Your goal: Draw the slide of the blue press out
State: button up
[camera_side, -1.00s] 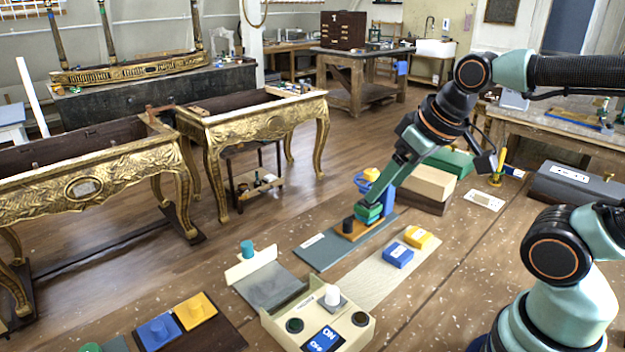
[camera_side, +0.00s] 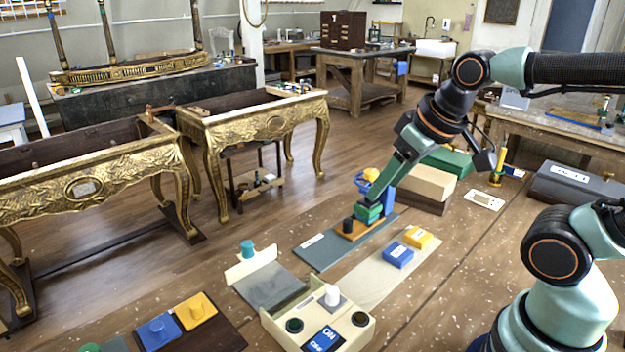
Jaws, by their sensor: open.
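The blue press (camera_side: 388,201) stands at mid-picture on a grey base plate (camera_side: 318,254), with a yellow knob (camera_side: 371,174) on top. Its orange-brown slide (camera_side: 354,231) lies along the plate and carries a black knob (camera_side: 348,226) at its near left end. A green block (camera_side: 368,213) sits at the slide's far end, by the press. My gripper (camera_side: 371,199) is low over that end, right by the green block and behind the black knob. My gripper is open. Its fingertips are small and partly merge with the block and press, so I cannot tell whether they touch anything.
A blue block (camera_side: 398,256) and a yellow block (camera_side: 418,238) lie on a pale board right of the plate. A cream control box (camera_side: 362,334) with a white knob stands in front. A tan block (camera_side: 428,182) lies behind right.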

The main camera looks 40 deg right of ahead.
jog(key=m+g, duration=0.3)
jog(key=g, duration=0.3)
send_over(348, 220)
notch_tip(348, 220, down, 10)
jog(key=f, duration=0.1)
notch_tip(348, 220, down, 11)
jog(key=shift+f, duration=0.2)
grip_shut()
jog(key=shift+r, duration=0.1)
dwell(0.9)
